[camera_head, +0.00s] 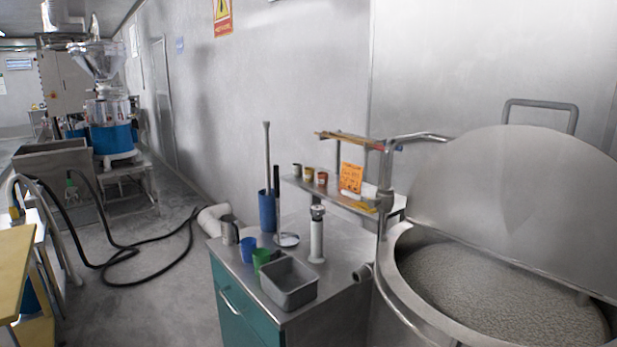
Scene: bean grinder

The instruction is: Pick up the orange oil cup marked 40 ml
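Several small cups stand in a row on a narrow raised metal shelf (332,193) above the counter. The left one (297,170) looks grey, the middle one (309,174) yellowish and brown, the right one (322,178) reddish-orange with a pale part. They are too small for any marking to be read, so I cannot tell which is marked 40 ml. Neither of my grippers is in view.
An orange note (350,178) stands beside the cups. The counter (335,279) below holds a grey bin (289,283), a blue cup (248,250), a green cup (263,259) and a tall blue holder (267,211). A large open vat (490,290) is at right. Hoses cross the left floor.

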